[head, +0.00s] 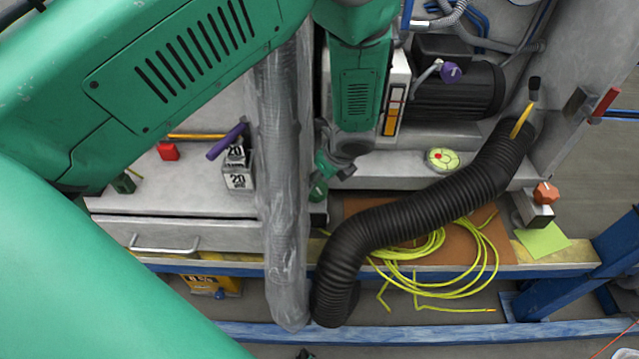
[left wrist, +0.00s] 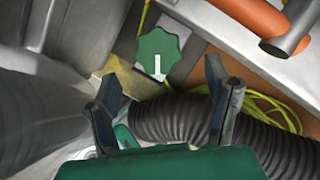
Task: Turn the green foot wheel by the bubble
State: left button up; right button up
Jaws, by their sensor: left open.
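The green foot wheel (left wrist: 157,52) shows in the left wrist view as a lobed knob with a white mark, just beyond my fingertips and roughly between them. In the head view a small dark green piece (head: 318,190), probably this wheel, shows beside the silver duct. My left gripper (head: 335,166) is just above it, pointing down; its open, empty fingers show in the left wrist view (left wrist: 163,92), apart from the wheel. The round yellow-green bubble level (head: 442,159) with a red dot lies on the grey ledge to the right. My right gripper is out of view.
A silver duct (head: 283,180) hangs close left of the gripper. A black corrugated hose (head: 410,215) curves to its right over yellow cable (head: 485,262). An orange wheel (head: 545,192) is at the right; a purple lever (head: 226,141) and 20-marked weights (head: 239,180) are left.

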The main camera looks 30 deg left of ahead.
pick_arm(q)
jog(key=v, duration=0.5)
jog(key=shift+d+r, duration=0.15)
jog(key=shift+r, duration=0.2)
